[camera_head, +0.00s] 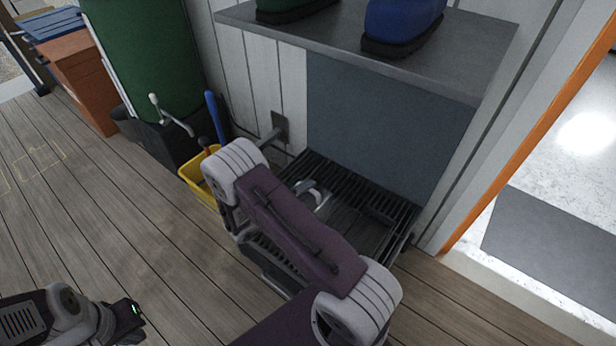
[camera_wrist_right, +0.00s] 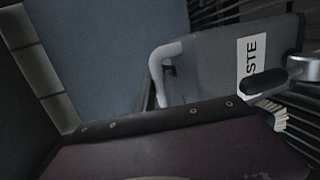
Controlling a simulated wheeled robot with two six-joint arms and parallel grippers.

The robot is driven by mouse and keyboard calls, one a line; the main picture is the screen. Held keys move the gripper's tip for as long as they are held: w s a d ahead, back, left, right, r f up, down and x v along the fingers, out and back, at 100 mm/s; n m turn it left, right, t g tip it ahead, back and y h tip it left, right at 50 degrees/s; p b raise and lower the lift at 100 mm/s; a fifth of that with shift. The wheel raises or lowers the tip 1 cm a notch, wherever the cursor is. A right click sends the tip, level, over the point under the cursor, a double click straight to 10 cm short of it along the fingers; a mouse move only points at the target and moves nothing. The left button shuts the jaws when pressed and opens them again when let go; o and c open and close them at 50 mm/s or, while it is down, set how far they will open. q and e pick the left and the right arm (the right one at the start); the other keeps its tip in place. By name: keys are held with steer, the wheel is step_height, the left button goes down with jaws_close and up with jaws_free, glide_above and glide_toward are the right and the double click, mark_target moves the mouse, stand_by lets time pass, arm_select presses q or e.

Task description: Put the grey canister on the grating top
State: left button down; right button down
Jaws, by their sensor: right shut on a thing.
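The grey canister (camera_wrist_right: 212,70) shows in the right wrist view as a grey body with a pale curved handle and a white label ending in "STE". The grating top (camera_head: 390,208) is the black slatted surface against the wall in the head view. My right arm reaches over it and hides much of it. My right gripper is shut on the canister, but its fingers are mostly hidden behind the arm in the head view. I cannot tell whether the canister touches the slats. My left gripper (camera_head: 132,314) is low at the left, over the floor; its opening is unclear.
A yellow bucket (camera_head: 190,178) stands left of the grating, near a green tank (camera_head: 145,55). A grey shelf (camera_head: 450,65) with boots (camera_head: 400,25) overhangs the grating. An orange-edged doorway is at the right. The plank floor (camera_head: 130,225) at left is clear.

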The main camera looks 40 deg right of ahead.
steer(key=shift+s+a, duration=0.15)
steer(key=shift+s, duration=0.05)
step_height(320, 180, down, 4)
steer(key=shift+f+b, duration=0.2)
steer(key=shift+b, duration=1)
steer(key=shift+r, duration=0.15)
steer(key=c, duration=1.4)
jaws_free()
